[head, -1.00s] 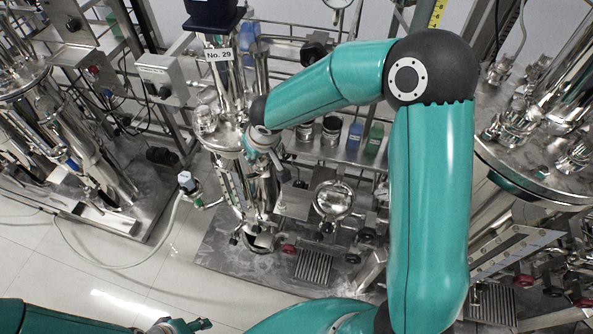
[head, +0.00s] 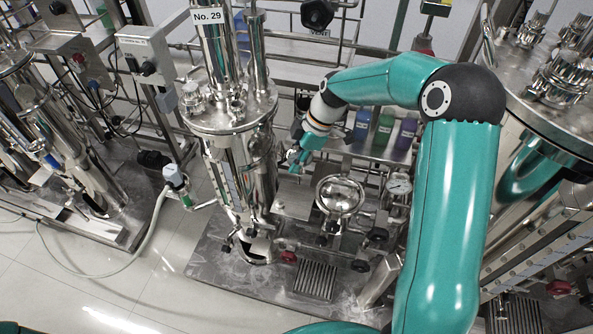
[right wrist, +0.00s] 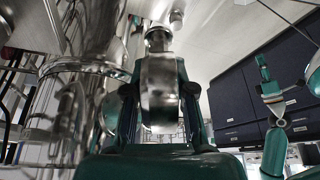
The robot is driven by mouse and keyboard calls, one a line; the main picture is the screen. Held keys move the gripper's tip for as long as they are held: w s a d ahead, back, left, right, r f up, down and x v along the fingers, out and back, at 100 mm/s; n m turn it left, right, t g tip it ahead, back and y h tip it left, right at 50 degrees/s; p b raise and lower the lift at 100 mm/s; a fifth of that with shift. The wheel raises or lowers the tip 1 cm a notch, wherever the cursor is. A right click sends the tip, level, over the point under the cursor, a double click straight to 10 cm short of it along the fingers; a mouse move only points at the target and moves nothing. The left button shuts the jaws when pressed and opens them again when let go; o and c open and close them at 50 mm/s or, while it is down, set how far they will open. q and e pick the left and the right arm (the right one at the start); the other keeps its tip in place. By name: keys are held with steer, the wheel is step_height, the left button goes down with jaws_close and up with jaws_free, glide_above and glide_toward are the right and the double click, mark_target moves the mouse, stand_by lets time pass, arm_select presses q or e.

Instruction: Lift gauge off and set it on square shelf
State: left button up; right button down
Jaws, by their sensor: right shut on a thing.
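My right gripper (head: 294,158) is just right of the tall steel vessel marked No. 29 (head: 233,112) in the head view. In the right wrist view the right gripper (right wrist: 160,95) is shut on a shiny metal round body, apparently the gauge (right wrist: 160,72), with a fitting above it. Its dial face is not visible. A small flat square metal plate (head: 294,203), possibly the square shelf, lies below the gripper. My left gripper seems to show at the right of the right wrist view (right wrist: 268,88); its jaw state is unclear.
Coloured bottles (head: 384,128) stand on a rack behind my right arm. A round sight glass (head: 340,194) and another dial gauge (head: 399,185) are right of the plate. Valves with red and black knobs (head: 289,257) sit low. A hose (head: 150,225) hangs left.

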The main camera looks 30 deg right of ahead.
steer(key=shift+d+f+n+b, duration=0.15)
steer(key=shift+f+n+b, duration=0.15)
steer(key=shift+f+n, duration=0.25)
steer(key=shift+f+g, duration=0.1)
steer(key=shift+g, duration=0.2)
arm_select(q)
step_height(320, 180, down, 6)
steer(key=b, duration=0.4)
steer(key=shift+b, duration=0.4)
arm_select(e)
steer(key=shift+f, duration=4.35)
arm_select(q)
steer(key=shift+f, duration=0.1)
steer(key=shift+f+b, duration=0.6)
steer(key=shift+f, duration=0.05)
arm_select(e)
steer(key=shift+f, duration=0.6)
steer(key=c, duration=0.9)
jaws_free()
arm_select(q)
steer(key=shift+r+p, duration=1.65)
steer(key=shift+r, duration=0.05)
arm_select(e)
steer(key=v, duration=0.7)
